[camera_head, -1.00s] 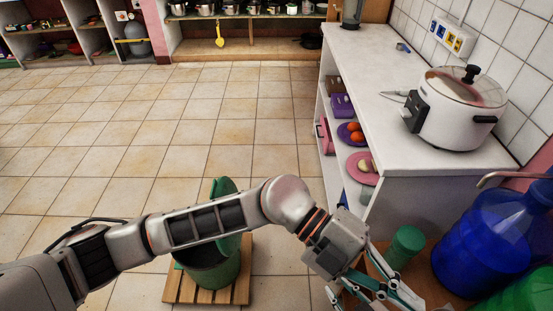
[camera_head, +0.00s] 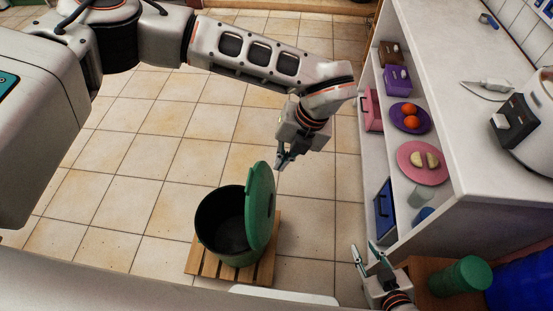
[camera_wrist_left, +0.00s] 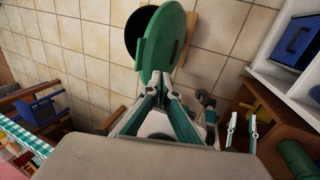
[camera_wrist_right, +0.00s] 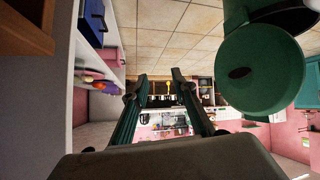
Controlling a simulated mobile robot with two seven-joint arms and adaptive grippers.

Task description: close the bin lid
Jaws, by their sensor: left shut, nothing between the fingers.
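The green bin (camera_head: 222,235) stands on a slatted wooden stand. Its round green lid (camera_head: 261,207) is open, standing nearly upright at the bin's right side, and the dark inside shows. My left gripper (camera_head: 282,164) is shut and empty, just beyond the lid's upper edge. In the left wrist view its fingertips (camera_wrist_left: 163,78) appear close by the lid (camera_wrist_left: 160,45); whether they touch it I cannot tell. My right gripper (camera_head: 364,252) is open and empty, low and to the right of the bin. The right wrist view shows the lid's face (camera_wrist_right: 255,75) at the right.
A white shelf unit (camera_head: 450,215) with plates, food and boxes stands at the right. A green-lidded container (camera_head: 461,276) and a blue container (camera_head: 520,285) are at lower right. Tiled floor (camera_head: 150,190) left of the bin is clear.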

